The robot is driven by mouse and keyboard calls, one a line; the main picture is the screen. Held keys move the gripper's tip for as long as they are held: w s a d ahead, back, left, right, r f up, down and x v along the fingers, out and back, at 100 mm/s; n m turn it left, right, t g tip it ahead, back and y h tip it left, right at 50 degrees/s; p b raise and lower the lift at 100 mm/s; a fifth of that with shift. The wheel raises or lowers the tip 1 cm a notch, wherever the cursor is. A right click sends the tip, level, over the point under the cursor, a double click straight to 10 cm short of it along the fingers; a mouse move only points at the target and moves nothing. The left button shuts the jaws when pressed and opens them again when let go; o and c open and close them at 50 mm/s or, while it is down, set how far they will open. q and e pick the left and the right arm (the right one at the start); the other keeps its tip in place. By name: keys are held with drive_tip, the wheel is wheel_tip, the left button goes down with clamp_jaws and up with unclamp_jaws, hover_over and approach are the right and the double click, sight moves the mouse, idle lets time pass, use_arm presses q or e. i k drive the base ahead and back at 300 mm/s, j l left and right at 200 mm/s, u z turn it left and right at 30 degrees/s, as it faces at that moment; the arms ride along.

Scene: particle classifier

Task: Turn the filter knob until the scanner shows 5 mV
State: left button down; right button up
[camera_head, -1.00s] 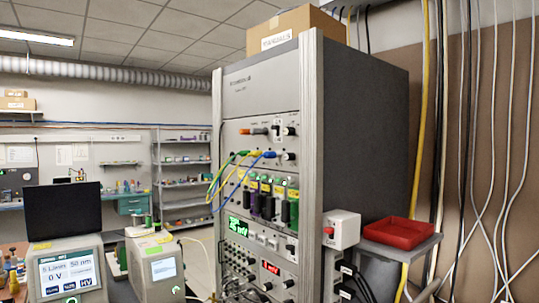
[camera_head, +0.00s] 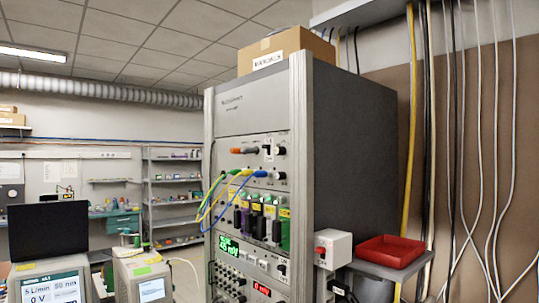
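A tall grey instrument rack (camera_head: 252,107) stands at the centre. A green display (camera_head: 229,247) on its front seems to read 45 mV; the small digits are hard to read. A red display (camera_head: 262,289) sits below it and seems to start with 0. Dark knobs show on the rack's right front edge: an upper knob (camera_head: 280,150), a middle knob (camera_head: 281,175) and a lower knob (camera_head: 282,268). Their labels are too small to read, so I cannot tell which is the filter knob. Neither of my grippers is in view.
A red tray (camera_head: 390,251) rests on a shelf right of the rack, beside a white box with a red button (camera_head: 333,249). Yellow and blue cables (camera_head: 216,195) loop out from the rack front. Two instruments and a black screen (camera_head: 48,230) stand at lower left.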

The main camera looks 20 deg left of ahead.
sight(278, 150)
drive_tip(key=k+j+u, duration=0.15)
drive_tip(key=j, duration=0.2)
drive_tip(key=k+j+u, duration=0.15)
drive_tip(key=j, duration=0.25)
drive_tip(key=k+j+u, duration=0.2)
drive_tip(key=j, duration=0.2)
drive_tip(key=i+l+u, duration=0.25)
drive_tip(key=i+l, duration=0.15)
drive_tip(key=l, duration=0.2)
drive_tip(key=i+l+u, duration=0.15)
drive_tip(key=l, duration=0.2)
drive_tip(key=i+l+u, duration=0.1)
drive_tip(key=i+l, duration=0.15)
drive_tip(key=l, duration=0.1)
